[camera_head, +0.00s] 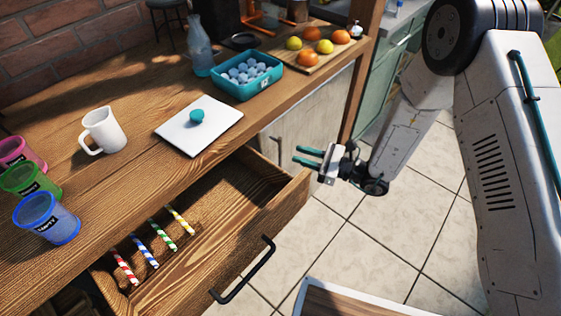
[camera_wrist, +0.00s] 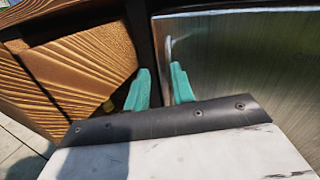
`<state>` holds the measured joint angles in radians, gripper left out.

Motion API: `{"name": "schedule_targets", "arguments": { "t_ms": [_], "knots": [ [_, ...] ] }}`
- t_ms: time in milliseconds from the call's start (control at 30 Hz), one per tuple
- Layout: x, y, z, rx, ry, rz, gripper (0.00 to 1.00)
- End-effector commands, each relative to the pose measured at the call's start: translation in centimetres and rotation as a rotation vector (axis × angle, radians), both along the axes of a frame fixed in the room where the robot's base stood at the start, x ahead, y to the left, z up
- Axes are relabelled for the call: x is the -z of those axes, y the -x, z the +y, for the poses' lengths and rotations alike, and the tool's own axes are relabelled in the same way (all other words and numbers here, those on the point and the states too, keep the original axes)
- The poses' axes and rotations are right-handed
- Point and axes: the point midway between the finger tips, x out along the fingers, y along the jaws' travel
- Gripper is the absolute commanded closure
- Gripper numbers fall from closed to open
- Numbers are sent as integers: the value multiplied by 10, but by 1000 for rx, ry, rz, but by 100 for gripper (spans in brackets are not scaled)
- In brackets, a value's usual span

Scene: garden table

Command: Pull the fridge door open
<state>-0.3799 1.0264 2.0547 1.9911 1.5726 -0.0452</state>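A brushed-metal panel, which looks like the fridge door (camera_wrist: 240,70), fills the right of the wrist view. In the head view a pale panel (camera_head: 312,112) under the counter seems to be the same front, and it looks shut. A pale curved strip (camera_wrist: 168,46) runs along the panel's left edge; I cannot tell whether it is a handle or a reflection. My gripper (camera_head: 295,154) points at this front, close to the open drawer's right corner.
The wooden drawer (camera_head: 230,245) stands pulled out left of my gripper, with a black handle (camera_head: 245,270) and several striped sticks inside. The counter (camera_head: 75,195) holds a mug, cups, a white board, a teal basket and fruit. Tiled floor (camera_head: 365,235) is open at the right.

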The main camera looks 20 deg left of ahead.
Motion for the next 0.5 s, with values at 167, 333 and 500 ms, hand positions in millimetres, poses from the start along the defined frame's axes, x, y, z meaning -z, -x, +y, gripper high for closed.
{"name": "schedule_targets", "arguments": {
  "t_ms": [167, 333, 500],
  "knots": [
    [60, -1, 2, 115, 10, 82, 76],
    [79, -2, 5, 152, 15, 103, 76],
    [78, -6, 28, 152, 14, 103, 76]
  ]
}}
